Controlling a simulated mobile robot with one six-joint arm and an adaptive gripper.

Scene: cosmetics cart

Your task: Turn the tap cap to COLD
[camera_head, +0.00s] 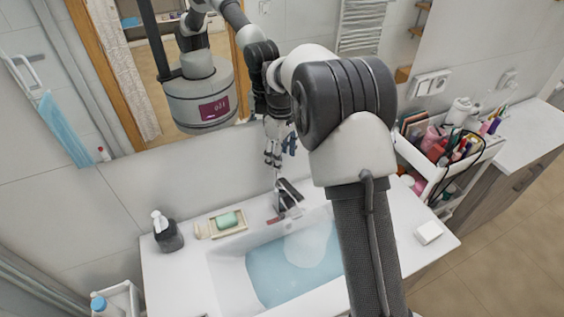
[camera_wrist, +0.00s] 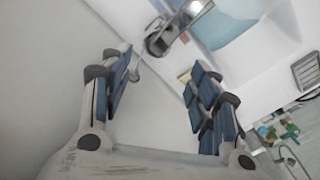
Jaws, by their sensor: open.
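The metal tap (camera_head: 289,197) stands at the back edge of the white washbasin (camera_head: 228,275). In the wrist view the tap (camera_wrist: 172,28) shows at the top, with a rounded metal body and a long metal part reaching right over the basin. I cannot tell which way its cap is turned, and no COLD mark is readable. My gripper (camera_wrist: 160,68) is open and empty, its blue-padded fingers spread apart. The tap lies beyond the fingertips, with no visible contact. In the head view, my arm and the mirror's reflection make the gripper hard to make out.
Blue water (camera_head: 285,272) lies in the basin. A dark soap dispenser (camera_head: 169,238) and a dish with green soap (camera_head: 228,219) stand left of the tap. A white block (camera_head: 428,232) lies on the right ledge. A cart full of cosmetics (camera_head: 430,180) stands at the right.

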